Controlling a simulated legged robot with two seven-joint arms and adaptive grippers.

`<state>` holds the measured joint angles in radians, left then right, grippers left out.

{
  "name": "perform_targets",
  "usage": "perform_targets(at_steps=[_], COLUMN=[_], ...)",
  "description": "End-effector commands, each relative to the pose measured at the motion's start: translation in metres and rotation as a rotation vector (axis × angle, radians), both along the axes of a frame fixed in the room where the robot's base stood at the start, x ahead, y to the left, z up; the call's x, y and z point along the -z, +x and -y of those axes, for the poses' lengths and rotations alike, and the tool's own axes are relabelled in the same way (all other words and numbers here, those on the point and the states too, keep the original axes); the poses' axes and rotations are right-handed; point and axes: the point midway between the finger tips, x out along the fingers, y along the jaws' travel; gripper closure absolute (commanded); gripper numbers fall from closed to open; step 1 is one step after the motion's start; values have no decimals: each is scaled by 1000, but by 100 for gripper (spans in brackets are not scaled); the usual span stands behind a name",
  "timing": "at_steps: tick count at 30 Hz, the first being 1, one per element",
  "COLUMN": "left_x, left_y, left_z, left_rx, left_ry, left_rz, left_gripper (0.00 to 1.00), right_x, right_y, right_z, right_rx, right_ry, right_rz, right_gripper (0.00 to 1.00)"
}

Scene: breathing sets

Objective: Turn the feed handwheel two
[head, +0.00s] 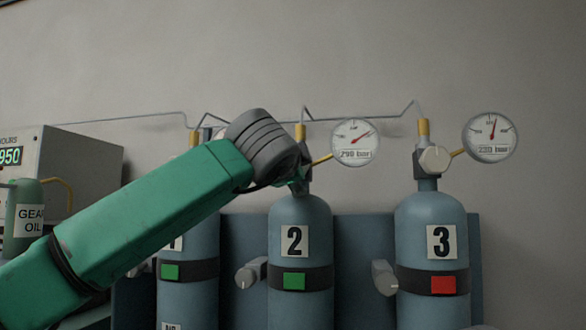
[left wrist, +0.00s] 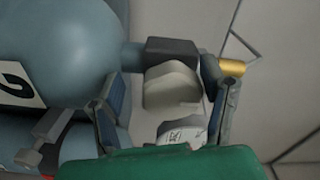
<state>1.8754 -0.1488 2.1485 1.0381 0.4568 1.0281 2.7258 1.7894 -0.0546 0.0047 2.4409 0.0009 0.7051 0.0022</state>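Cylinder 2 (head: 299,220) is blue-grey with a "2" label and a green tag. Its pale handwheel (left wrist: 172,88) shows in the left wrist view, in front of a dark valve block (left wrist: 172,52); in the head view my wrist hides it. My left gripper (left wrist: 165,112) is open, with one finger on each side of the handwheel and visible gaps to it. In the head view only a bit of the gripper (head: 298,184) shows at the cylinder's neck. The gauge (head: 355,142) reads "290 bar". My right gripper is in neither view.
Cylinder 3 (head: 432,215) with a red tag, its pale handwheel (head: 434,159) and a gauge (head: 490,137) stand right. Grey side knobs (head: 250,273) stick out beside the cylinders. A thin pipe (head: 370,117) runs along the wall. A gear oil bottle (head: 26,210) stands left.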

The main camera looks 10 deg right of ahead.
Motion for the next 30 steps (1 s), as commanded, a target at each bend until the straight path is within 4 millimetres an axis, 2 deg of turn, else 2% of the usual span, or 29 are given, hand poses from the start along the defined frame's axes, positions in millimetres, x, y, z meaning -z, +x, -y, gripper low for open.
perform_targets(at_steps=[9, 14, 24, 30], left_x=[-6, -7, -5, -3], left_y=[-4, -15, -73, -101], left_z=[-2, -7, -30, -40], left_rx=[1, 1, 2, 1], left_ry=[-2, -3, -1, 0], left_rz=[11, 13, 10, 7], left_gripper=[34, 34, 34, 34], right_x=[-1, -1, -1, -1], right_y=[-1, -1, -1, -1], right_z=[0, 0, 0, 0], right_rx=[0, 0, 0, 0], right_ry=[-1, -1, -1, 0], right_rz=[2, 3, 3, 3], right_gripper=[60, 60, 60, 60])
